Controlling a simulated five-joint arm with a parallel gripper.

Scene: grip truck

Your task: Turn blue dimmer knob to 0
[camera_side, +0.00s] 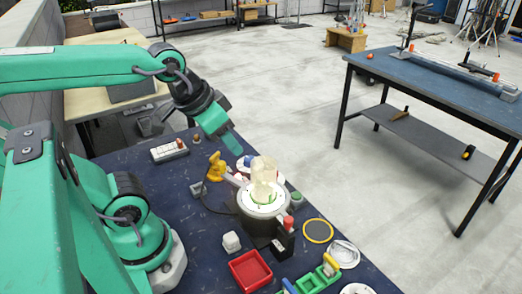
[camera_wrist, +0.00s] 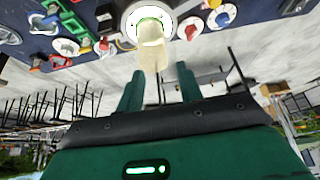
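A white dial with a blue part (camera_wrist: 222,16), likely the blue dimmer knob, is at the upper right of the wrist view. In the side view my gripper (camera_side: 230,142) hangs above the far part of the blue table, up and left of the beaker, touching nothing that I can see.
A pale beaker (camera_side: 263,172) stands on a round dark device (camera_side: 265,222). Free floor lies beyond the table.

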